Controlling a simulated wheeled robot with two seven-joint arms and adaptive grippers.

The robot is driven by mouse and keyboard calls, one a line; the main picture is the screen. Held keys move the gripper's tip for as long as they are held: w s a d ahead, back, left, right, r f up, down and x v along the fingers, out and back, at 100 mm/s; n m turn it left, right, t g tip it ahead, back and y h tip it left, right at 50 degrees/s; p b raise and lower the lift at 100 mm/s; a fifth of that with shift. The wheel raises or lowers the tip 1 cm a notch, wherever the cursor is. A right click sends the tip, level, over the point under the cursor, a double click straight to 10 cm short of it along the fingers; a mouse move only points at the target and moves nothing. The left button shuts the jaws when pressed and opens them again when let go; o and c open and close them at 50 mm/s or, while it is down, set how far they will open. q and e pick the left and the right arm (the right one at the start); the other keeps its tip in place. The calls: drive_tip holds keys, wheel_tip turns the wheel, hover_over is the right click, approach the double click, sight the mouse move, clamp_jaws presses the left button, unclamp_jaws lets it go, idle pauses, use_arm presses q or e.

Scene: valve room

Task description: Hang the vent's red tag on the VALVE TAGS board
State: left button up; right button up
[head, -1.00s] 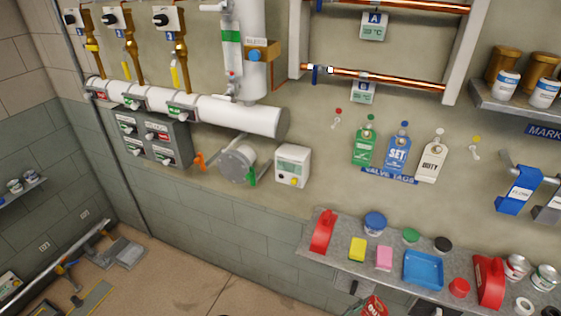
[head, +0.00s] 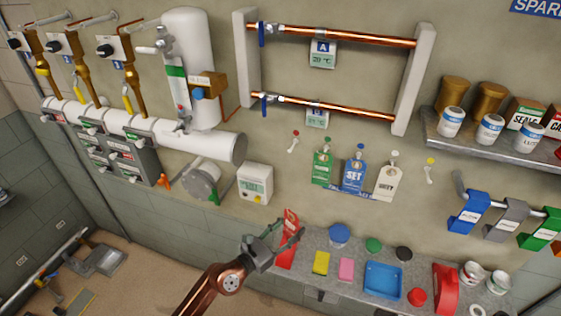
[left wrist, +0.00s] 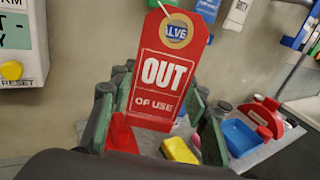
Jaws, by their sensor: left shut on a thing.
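The red tag (head: 291,219) reads OUT OF USE in the left wrist view (left wrist: 163,72). My left gripper (head: 280,234) is shut on its lower part, between the fingers (left wrist: 155,120). The tag stands roughly upright, hole end up, in front of the wall. The VALVE TAGS board label (head: 345,194) is partly covered by a green tag (head: 322,168), a blue SET tag (head: 354,175) and a white DUTY tag (head: 387,182). A bare hook under a red dot (head: 295,134) is left of them; another bare hook is under a yellow dot (head: 430,161). My right gripper is not in view.
A white meter box (head: 254,183) is on the wall to the left.

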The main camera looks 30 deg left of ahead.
use_arm(q)
drive_tip(key=w+a+r+h+p, duration=0.1)
drive_tip(key=w+a+r+p, duration=0.15)
drive_tip(key=r, duration=0.55)
drive_tip(key=w+a+r+p, duration=0.2)
drive_tip(key=a+r, duration=0.2)
drive_tip(key=r, duration=0.4)
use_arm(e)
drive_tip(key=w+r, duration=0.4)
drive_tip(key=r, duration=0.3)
use_arm(q)
drive_tip(key=w+b, duration=0.1)
drive_tip(key=w, duration=0.2)
drive_tip(key=w+a+f+b, duration=0.1)
drive_tip(key=w, duration=0.2)
drive_tip(key=w+a+f+b, duration=0.1)
drive_tip(key=w+b, duration=0.1)
drive_tip(key=shift+w, duration=0.5)
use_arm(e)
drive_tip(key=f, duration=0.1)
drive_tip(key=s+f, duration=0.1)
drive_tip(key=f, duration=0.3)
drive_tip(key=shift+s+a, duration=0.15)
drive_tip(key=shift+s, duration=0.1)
